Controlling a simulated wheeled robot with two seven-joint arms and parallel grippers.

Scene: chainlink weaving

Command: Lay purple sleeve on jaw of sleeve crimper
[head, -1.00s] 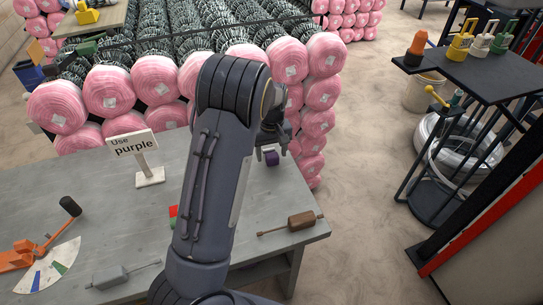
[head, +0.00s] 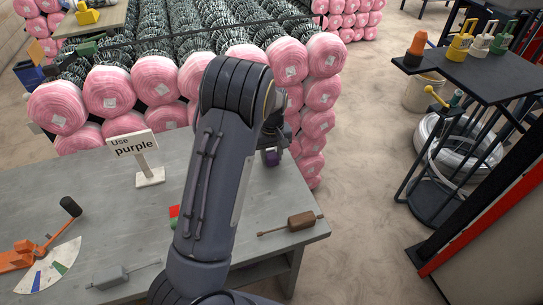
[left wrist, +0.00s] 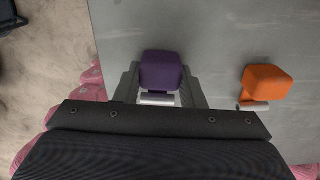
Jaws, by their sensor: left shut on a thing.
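The purple sleeve (head: 271,158) is a small purple block at the far right of the grey table. In the left wrist view the purple sleeve (left wrist: 161,71) sits between my finger pads, with a short silvery cylinder at its near side. My left gripper (head: 272,154) is shut on it, at or just above the table top; I cannot tell which. An orange tool with a black-knobbed lever (head: 40,243) stands at the table's left; I cannot tell whether it is the sleeve crimper. My right gripper is not in view.
A similar orange piece (left wrist: 267,82) lies beside the purple one. A "Use purple" sign (head: 150,177), a red and green item (head: 174,212) partly behind my arm, a brown-handled tool (head: 299,221) and a grey tool (head: 112,276) are on the table (head: 85,215). Pink rolls (head: 108,90) stand behind.

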